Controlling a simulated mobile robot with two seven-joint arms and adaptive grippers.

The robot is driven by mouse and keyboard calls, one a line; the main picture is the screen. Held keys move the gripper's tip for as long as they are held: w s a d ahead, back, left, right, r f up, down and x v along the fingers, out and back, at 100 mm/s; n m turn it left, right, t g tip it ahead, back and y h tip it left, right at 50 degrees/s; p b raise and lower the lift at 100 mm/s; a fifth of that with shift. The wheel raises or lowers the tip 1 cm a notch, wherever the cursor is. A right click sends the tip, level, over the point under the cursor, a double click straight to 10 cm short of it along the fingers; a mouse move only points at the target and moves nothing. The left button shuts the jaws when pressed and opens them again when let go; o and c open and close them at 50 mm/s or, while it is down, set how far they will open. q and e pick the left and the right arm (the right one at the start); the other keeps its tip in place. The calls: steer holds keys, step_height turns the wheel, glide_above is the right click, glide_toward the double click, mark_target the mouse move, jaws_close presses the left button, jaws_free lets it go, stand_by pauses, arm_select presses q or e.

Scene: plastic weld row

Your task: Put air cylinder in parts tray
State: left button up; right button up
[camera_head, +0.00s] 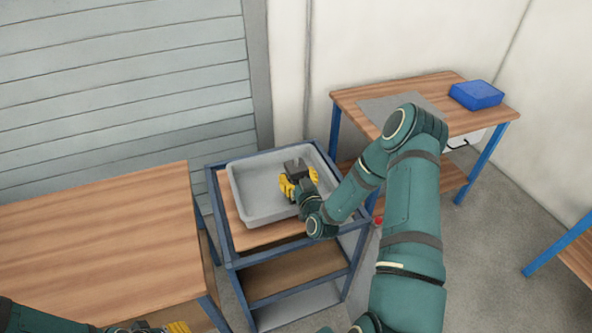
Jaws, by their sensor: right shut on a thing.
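The grey parts tray (246,200) lies on top of the blue-framed cart in the middle of the view. My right gripper (297,178), with yellow and black fingers, is over the right part of the tray. It is shut on a small dark grey piece (294,166), which seems to be the air cylinder; the fingers hide much of it. I cannot tell whether the piece touches the tray floor. My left gripper (172,328) is only partly in view at the bottom edge, and its fingers are cut off.
A wooden bench (100,225) stands at the left. A wooden table (450,90) at the back right bears a grey mat (385,104) and a blue box (476,94). The cart's lower shelf (290,275) looks empty. The left part of the tray is bare.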

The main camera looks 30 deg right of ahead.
stand_by(0.4)
steer(key=o, duration=1.3)
steer(key=shift+o, duration=0.2)
